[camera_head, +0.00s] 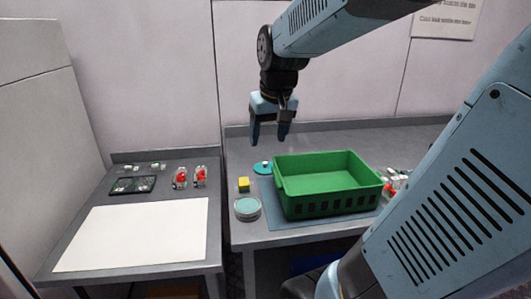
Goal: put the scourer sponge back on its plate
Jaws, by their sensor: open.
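A small yellow block (243,184), which looks like the scourer sponge, rests on the grey right-hand counter, left of the green crate. In front of it is a round teal dish with a pale rim (247,209). Behind it is a flat teal disc (263,168) with a small white thing on it. I cannot tell which of these two is the sponge's plate. My gripper (269,141) is open and empty, pointing down above the counter, higher than the teal disc. The sponge appears apart from both round things.
A green crate (330,204) stands on a blue-grey mat (268,205) close to the right. Red and white items (391,187) lie beyond it. The left counter holds a white sheet (135,235), a dark tray (132,185) and two red-and-clear packs (190,178). A gap separates the counters.

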